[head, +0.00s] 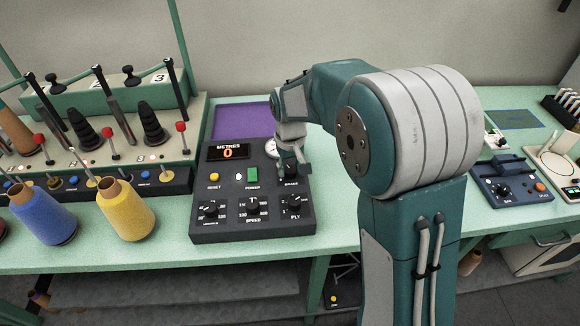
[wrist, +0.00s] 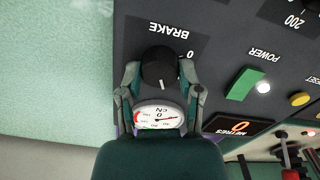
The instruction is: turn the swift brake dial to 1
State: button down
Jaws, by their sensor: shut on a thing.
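The black brake dial (wrist: 160,68) sits on the dark control panel (head: 250,226), under the upside-down word BRAKE in the wrist view. My gripper (wrist: 160,76) is shut on the dial, one finger on each side. The dial's white pointer mark faces down in the wrist view, toward the gauge. A printed 0 shows beside the dial; the other scale numbers are hidden by the fingers.
The panel also carries a green power switch (head: 252,175), a yellow reset button (head: 214,177), a metres display (head: 228,152) reading 0 and several lower knobs. Yellow (head: 125,212) and blue (head: 44,217) yarn cones stand left. Bare bench lies around the panel's front.

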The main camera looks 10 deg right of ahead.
aim_at(289, 169)
jog(key=n, duration=0.6)
jog(key=shift+s+f+n, duration=0.2)
jog(key=shift+f+n, duration=0.05)
jog(key=shift+n, duration=0.15)
dwell(0.4)
jog(key=shift+c, duration=1.3)
grip_release()
jog(key=shift+w+r, duration=0.1)
jog(key=shift+r, duration=0.1)
jog(key=shift+w+r, duration=0.1)
jog(key=shift+r, duration=0.25)
notch_tip(289, 169, up, 11)
jog(key=shift+a, duration=0.1)
